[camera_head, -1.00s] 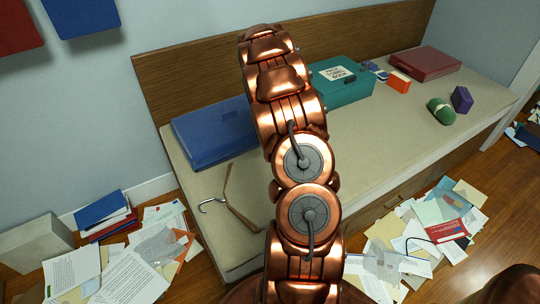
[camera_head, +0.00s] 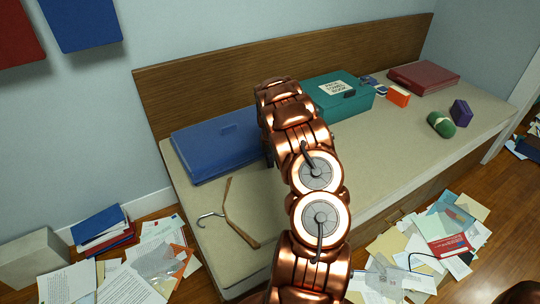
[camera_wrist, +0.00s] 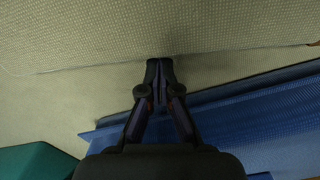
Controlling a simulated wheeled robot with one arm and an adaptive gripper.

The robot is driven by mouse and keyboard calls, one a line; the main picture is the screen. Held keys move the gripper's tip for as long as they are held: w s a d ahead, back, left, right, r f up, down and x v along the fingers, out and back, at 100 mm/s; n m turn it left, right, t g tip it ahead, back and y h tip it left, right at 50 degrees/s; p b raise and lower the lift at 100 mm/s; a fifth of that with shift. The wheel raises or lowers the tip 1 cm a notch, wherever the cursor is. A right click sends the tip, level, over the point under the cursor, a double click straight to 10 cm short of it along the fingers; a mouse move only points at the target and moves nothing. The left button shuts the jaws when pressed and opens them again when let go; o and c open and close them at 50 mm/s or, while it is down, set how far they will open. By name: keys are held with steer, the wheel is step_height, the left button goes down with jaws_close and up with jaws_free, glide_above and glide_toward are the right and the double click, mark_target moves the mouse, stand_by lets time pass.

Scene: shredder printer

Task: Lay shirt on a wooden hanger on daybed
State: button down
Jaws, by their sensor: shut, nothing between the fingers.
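A wooden hanger (camera_head: 234,212) with a metal hook lies at the left end of the beige daybed (camera_head: 395,147). No shirt stands out clearly beside it in the head view. In the wrist view, a pale woven surface (camera_wrist: 90,35) with a loose-looking edge covers the upper part. I cannot tell whether it is a shirt or daybed cover. My gripper (camera_wrist: 161,66) is shut and empty, its tips at that edge in the picture; contact is unclear. In the head view my arm hides the gripper.
A blue case (camera_head: 213,150) lies behind the hanger. It also shows in the wrist view (camera_wrist: 230,125). A teal box (camera_head: 338,98), red case (camera_head: 424,77) and small items lie farther right. Papers (camera_head: 140,275) litter the floor. The daybed's front right is clear.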

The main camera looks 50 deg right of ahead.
steer(key=shift+f, duration=0.75)
steer(key=shift+s+a, duration=0.15)
steer(key=shift+s+a, duration=0.5)
steer(key=shift+s, duration=0.25)
steer(key=shift+r, duration=0.15)
